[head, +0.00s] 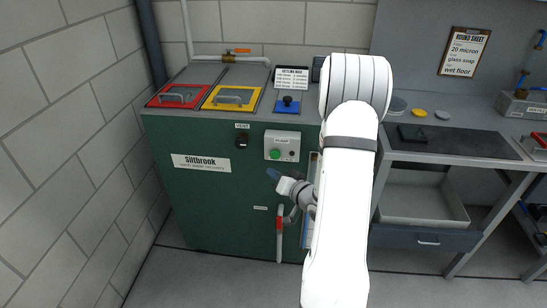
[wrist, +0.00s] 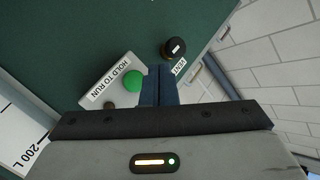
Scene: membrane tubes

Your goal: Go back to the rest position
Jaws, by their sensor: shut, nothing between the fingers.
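My gripper (head: 274,174) is in front of the green cabinet (head: 205,205), just below the grey pump box (head: 283,147) with its green button (head: 275,154). In the wrist view my gripper (wrist: 158,72) has its two dark blue fingers together, with nothing between them. The green button (wrist: 132,81) on the "HOLD TO RUN" box shows just left of the fingers. The black vent knob (wrist: 174,48) shows just beyond and right of them. I cannot tell how near the fingertips are to the panel. My white arm hides part of the cabinet's right side.
A red-handled lever (head: 280,232) hangs on the cabinet front below my gripper. Red (head: 179,96) and yellow (head: 231,98) hatches are on top, beside a blue knob (head: 287,105). A bench (head: 455,141) with a drawer stands at right. The floor at lower left is clear.

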